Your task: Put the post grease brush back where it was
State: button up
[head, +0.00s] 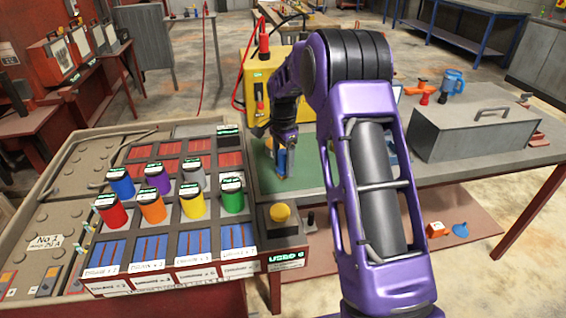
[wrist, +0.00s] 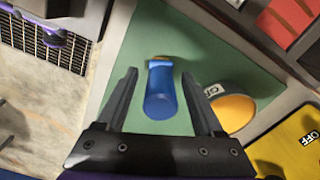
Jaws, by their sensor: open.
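My gripper (wrist: 160,75) is open, with its two dark fingers on either side of a blue cylinder-shaped thing (wrist: 160,95) over a green mat. The blue thing has a dark and tan band at its far end; it may be the handle of the post grease brush, but I cannot be sure. A gap shows between it and each finger, and nothing is gripped. In the head view my gripper (head: 285,178) points down low over the green mat (head: 315,176), with a bit of blue beside it. My own arm hides part of the mat.
A yellow box (head: 265,85) stands behind the mat. Coloured tins, such as a green one (head: 232,195), fill the tray at left. A grey toolbox (head: 465,132) stands at right.

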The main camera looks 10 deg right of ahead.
notch_tip(320, 180, up, 12)
jog(key=shift+r+p, duration=0.1)
jog(key=shift+p, duration=0.5)
